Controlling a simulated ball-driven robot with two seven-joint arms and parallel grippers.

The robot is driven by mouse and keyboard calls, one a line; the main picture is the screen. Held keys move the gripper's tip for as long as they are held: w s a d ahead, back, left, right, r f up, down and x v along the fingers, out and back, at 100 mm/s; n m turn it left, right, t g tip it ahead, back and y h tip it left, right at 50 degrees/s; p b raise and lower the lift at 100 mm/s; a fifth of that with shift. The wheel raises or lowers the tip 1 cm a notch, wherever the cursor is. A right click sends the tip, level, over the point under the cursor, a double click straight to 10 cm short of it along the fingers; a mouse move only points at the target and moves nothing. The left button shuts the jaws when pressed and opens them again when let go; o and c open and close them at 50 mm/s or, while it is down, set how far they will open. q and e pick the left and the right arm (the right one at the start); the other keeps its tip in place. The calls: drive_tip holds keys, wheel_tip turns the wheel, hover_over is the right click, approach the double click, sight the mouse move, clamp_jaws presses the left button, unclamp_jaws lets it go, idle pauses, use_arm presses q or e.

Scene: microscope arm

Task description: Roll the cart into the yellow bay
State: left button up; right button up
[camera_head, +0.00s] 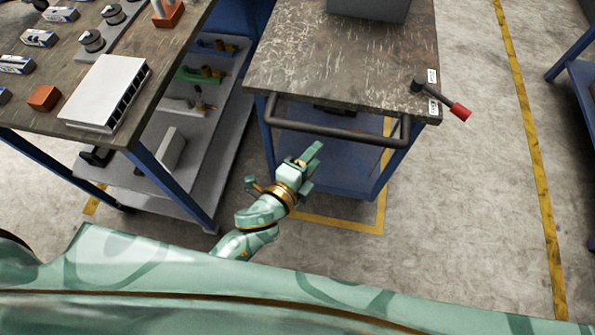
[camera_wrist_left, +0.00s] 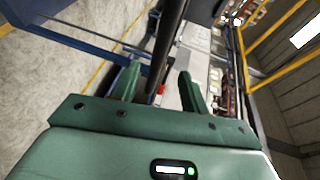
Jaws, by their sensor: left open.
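The cart (camera_head: 340,62) has a worn dark top, a blue frame and a dark push handle (camera_head: 335,130) on its near side. A yellow floor marking (camera_head: 345,226) forms a corner under and in front of the cart's near end; the rest of its outline is hidden by the cart. My left gripper (camera_head: 311,160) is open just below and in front of the handle. In the left wrist view the dark handle bar (camera_wrist_left: 168,45) runs between the two spread fingers (camera_wrist_left: 158,85); I cannot tell whether they touch it. My right gripper is not in view.
A lever with a red knob (camera_head: 460,111) sticks out from the cart's near right corner. A grey box (camera_head: 368,8) stands on the cart top. A workbench (camera_head: 45,125) with parts and shelves stands close on the left. Clear floor lies right, with a long yellow line (camera_head: 535,150).

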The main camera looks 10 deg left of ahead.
use_arm(q)
drive_tip(key=v, duration=0.6)
idle(0.4)
